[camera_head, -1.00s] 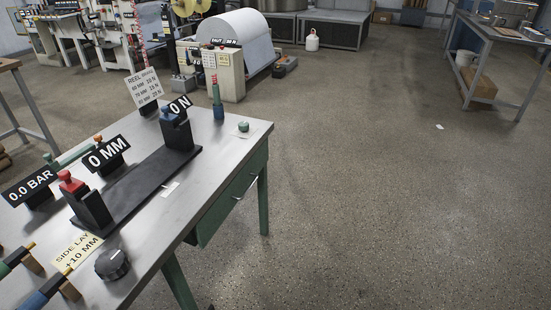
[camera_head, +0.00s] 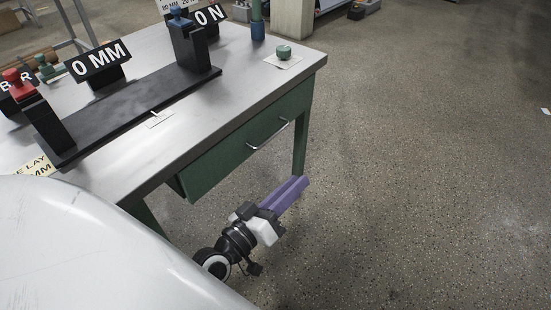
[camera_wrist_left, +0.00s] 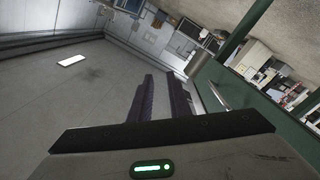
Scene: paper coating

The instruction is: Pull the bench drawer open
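The bench drawer (camera_head: 225,165) is a green front under the near side of the metal-topped bench, and it looks closed. Its thin metal handle (camera_head: 268,136) sits toward the right end of the front. My left gripper (camera_head: 298,187), with purple fingers, is below and in front of the handle, apart from it. In the left wrist view the two dark fingers (camera_wrist_left: 162,98) stand apart with nothing between them. The handle (camera_wrist_left: 216,95) is just right of the fingers there, on the green drawer front (camera_wrist_left: 248,108). My right gripper is not in view.
The bench top (camera_head: 205,130) holds a black bar fixture (camera_head: 135,110), a "0 MM" sign (camera_head: 99,63) and a green knob (camera_head: 284,52). A green bench leg (camera_head: 300,145) stands just beyond the gripper. The floor to the right is clear.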

